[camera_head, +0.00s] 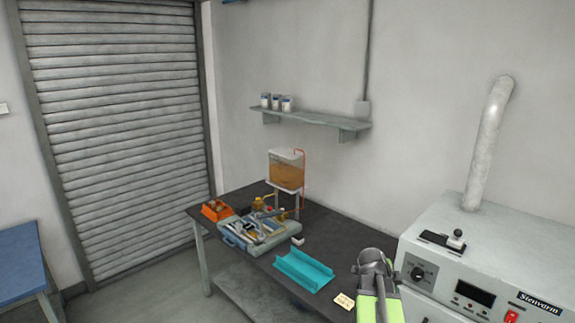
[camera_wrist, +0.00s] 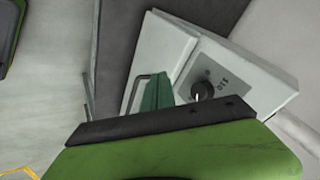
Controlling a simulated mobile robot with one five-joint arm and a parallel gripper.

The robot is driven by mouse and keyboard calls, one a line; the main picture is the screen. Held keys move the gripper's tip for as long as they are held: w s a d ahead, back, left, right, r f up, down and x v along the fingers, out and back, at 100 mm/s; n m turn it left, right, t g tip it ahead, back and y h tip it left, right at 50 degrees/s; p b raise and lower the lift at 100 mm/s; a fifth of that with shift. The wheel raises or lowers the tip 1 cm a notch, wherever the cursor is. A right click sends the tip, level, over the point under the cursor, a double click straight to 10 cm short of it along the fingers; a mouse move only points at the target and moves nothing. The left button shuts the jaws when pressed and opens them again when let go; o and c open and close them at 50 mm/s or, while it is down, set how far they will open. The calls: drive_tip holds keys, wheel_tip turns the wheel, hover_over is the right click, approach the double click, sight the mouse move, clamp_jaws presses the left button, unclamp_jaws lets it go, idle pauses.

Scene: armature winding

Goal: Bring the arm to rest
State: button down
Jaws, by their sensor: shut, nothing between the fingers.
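My arm stands at the bottom right of the head view, a grey and lime-green shape between the workbench and the oven. My gripper (camera_wrist: 165,124) shows at the bottom of the wrist view as a black edge on a green body. It is shut, with nothing held. The fingertips are not clearly shown in the head view. In the wrist view the gripper lies in front of part of the white oven (camera_wrist: 270,85) and its dial. I cannot tell the gap between them.
The oven (camera_head: 475,245) is close at the right. The dark workbench (camera_head: 325,235) holds a turquoise trough (camera_head: 304,270), a blue-grey tray of tools (camera_head: 238,240), an orange bin (camera_head: 216,210) and a tank of amber liquid (camera_head: 286,172). A blue table (camera_head: 20,262) stands at the left; the floor between is open.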

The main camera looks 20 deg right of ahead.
drive_tip(key=w+a+f+n+t+y+b, duration=0.1)
drive_tip(key=w+a+f+n+b, duration=0.25)
drive_tip(key=a, duration=0.55)
drive_tip(key=w+a+f+n+y+b, duration=0.15)
drive_tip(key=w+a+f, duration=0.3)
drive_tip(key=a, duration=0.45)
drive_tip(key=w+a+f+n+t+y+b, duration=0.1)
drive_tip(key=w+a+f+n+b, duration=0.3)
drive_tip(key=a, duration=0.5)
drive_tip(key=s+a+f+n+g+y+b, duration=0.1)
drive_tip(key=s+a+f+n+y, duration=0.1)
drive_tip(key=a+n, duration=0.6)
drive_tip(key=s+a+f+n+g+y+b, duration=0.2)
drive_tip(key=s+a+f+n, duration=0.2)
drive_tip(key=a+n, duration=0.4)
drive_tip(key=s+a, duration=0.1)
drive_tip(key=a, duration=0.2)
drive_tip(key=shift+s+a+f, duration=0.15)
drive_tip(key=shift+s+f, duration=0.1)
drive_tip(key=shift+f, duration=0.15)
